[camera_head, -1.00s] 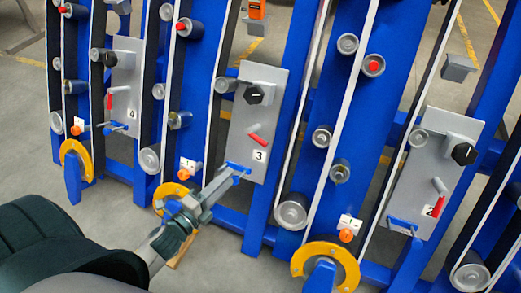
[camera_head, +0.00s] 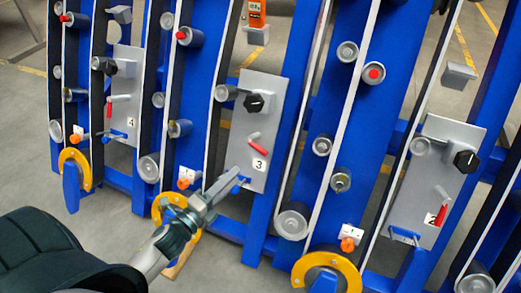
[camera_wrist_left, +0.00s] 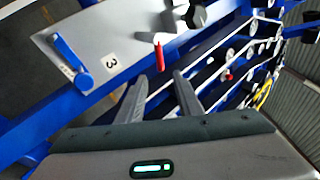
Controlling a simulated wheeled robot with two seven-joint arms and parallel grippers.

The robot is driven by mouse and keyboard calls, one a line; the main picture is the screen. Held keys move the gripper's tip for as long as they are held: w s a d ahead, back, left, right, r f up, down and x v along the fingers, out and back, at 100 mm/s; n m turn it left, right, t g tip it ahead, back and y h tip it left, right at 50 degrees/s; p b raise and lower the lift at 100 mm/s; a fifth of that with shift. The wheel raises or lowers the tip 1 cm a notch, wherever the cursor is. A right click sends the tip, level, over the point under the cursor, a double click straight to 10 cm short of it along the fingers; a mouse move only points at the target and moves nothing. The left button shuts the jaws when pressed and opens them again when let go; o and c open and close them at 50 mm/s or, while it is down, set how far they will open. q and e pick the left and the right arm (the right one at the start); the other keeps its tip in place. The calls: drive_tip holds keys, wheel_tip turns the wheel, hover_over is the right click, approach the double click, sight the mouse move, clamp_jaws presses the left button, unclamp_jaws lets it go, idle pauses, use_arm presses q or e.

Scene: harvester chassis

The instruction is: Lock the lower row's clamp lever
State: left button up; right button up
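My left gripper (camera_head: 226,188) is at the lower left of the grey panel marked 3 (camera_head: 258,108). In the left wrist view my left gripper (camera_wrist_left: 160,90) has its fingers apart with nothing between them. A blue lever (camera_head: 240,179) at the panel's lower end is close to the fingertips. In the wrist view the blue lever (camera_wrist_left: 70,58) lies left of the fingers, outside them. A red-handled lever (camera_head: 257,143) is higher on the panel, and shows beyond the fingers in the wrist view (camera_wrist_left: 158,54). I cannot tell which lever is the clamp. My right gripper is out of view.
Similar grey panels stand left (camera_head: 125,85) and right (camera_head: 432,185), with levers and black knobs (camera_head: 467,161). Blue uprights, belts and rollers (camera_head: 292,224) surround them. Orange rings (camera_head: 327,268) are low in front.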

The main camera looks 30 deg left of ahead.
sight(260, 148)
use_arm(q)
drive_tip(key=w+d, duration=0.1)
drive_tip(key=w, duration=0.8)
drive_tip(key=w+d, duration=0.1)
drive_tip(key=w, duration=0.4)
drive_tip(key=shift+w+d+r, duration=0.1)
drive_tip(key=shift+d+r, duration=0.05)
drive_tip(key=shift+d, duration=0.2)
drive_tip(key=shift+c, duration=0.6)
clamp_jaws()
